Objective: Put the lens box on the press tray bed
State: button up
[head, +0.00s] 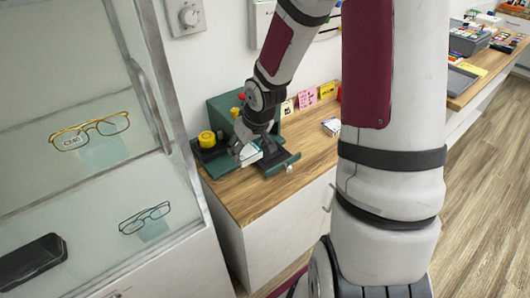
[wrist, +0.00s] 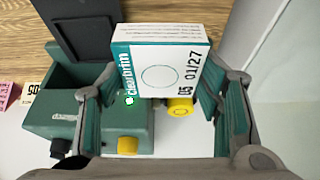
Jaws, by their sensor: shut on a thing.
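The lens box (wrist: 160,75) is white with teal edges and reads "Clearbrim", "05" and "01/27". My gripper (wrist: 163,92) is shut on it, with one finger on each side. In the head view, the box (head: 249,156) shows white under my gripper (head: 251,149), partly covered by the fingers. The press tray bed (head: 281,163) is a dark flat tray standing out from the green press, just right of the box. In the wrist view the tray bed (wrist: 82,12) is at the upper left, apart from the fingers. The height gap between box and tray is unclear.
The green press (wrist: 85,120) has yellow knobs (wrist: 128,146). Another small box (head: 331,126) lies on the wooden counter (head: 262,198), right of the press. Coloured cards (head: 307,97) stand along the wall. A glass cabinet (head: 90,100) with spectacles is close on the left.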

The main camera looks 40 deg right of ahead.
jog(key=s+d+f, duration=0.1)
jog(key=s+d, duration=0.3)
jog(key=d, duration=0.6)
jog(key=s+d+f, duration=0.2)
jog(key=s+d, duration=0.3)
jog(key=d, duration=0.4)
jog(key=w+a, duration=0.2)
jog(key=w, duration=0.2)
jog(key=w+a+f+b, duration=0.1)
jog(key=w+a, duration=0.2)
jog(key=w, duration=0.2)
jog(key=w+a+b, duration=0.1)
jog(key=w+a, duration=0.1)
jog(key=w, duration=0.2)
jog(key=shift+w+a+f, duration=0.15)
jog(key=shift+w+a, duration=0.05)
jog(key=shift+a, duration=0.2)
jog(key=shift+w+f, duration=0.1)
jog(key=shift+f, duration=1.65)
jog(key=shift+f, duration=0.15)
jog(key=o, duration=1.1)
jog(key=shift+o, duration=0.2)
